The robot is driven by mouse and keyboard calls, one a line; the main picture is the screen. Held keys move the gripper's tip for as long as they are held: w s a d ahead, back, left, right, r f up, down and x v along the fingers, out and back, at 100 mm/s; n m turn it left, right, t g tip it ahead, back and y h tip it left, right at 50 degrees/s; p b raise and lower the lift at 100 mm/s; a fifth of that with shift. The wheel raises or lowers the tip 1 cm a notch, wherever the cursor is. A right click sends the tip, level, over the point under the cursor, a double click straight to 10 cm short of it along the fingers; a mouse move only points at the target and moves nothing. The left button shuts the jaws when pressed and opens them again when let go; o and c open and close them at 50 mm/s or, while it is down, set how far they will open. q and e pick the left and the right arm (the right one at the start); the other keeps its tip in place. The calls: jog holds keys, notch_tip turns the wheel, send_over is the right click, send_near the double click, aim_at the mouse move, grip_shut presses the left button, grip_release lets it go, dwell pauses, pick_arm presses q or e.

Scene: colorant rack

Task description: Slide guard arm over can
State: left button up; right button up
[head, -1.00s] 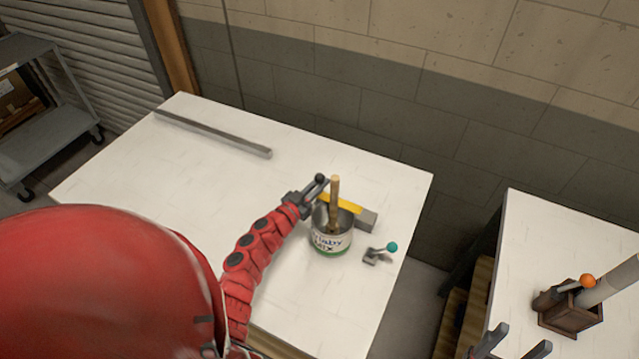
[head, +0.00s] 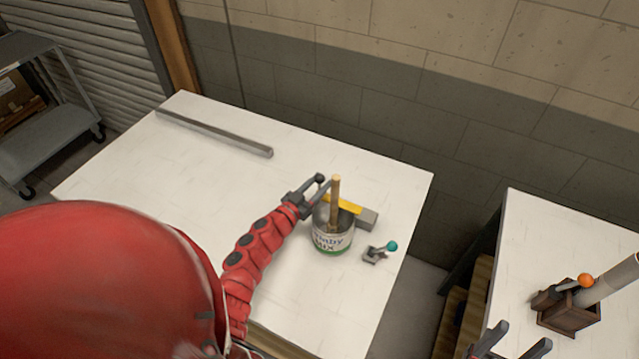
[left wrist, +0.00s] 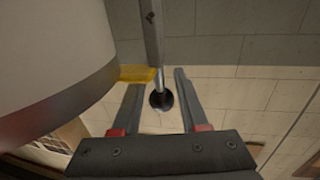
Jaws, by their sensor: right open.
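The can (head: 331,243), with a printed label and a wooden stick standing in it, sits on the white table. The yellow guard arm (head: 347,206) runs from a grey block (head: 367,219) behind the can toward my left gripper. In the left wrist view, the can's pale wall (left wrist: 50,60) fills the left side and the yellow bar (left wrist: 137,74) shows beside it. My left gripper (left wrist: 158,92) is open, with a black ball knob (left wrist: 161,100) on a metal rod between its fingers, apart from both. My right gripper (head: 512,346) is open and empty at the lower right.
A small lever with a teal knob (head: 391,246) stands right of the can. A long grey bar (head: 215,132) lies at the table's back left. A wooden box (head: 568,318) with an orange-knobbed lever (head: 585,281) is on the right table. The left table's middle is clear.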

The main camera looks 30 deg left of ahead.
pick_arm(q)
jog(key=s+a+b, duration=0.2)
jog(key=s+b, duration=0.2)
jog(key=s, duration=1.3)
jog(key=shift+a, duration=0.15)
jog(key=shift+s, duration=0.1)
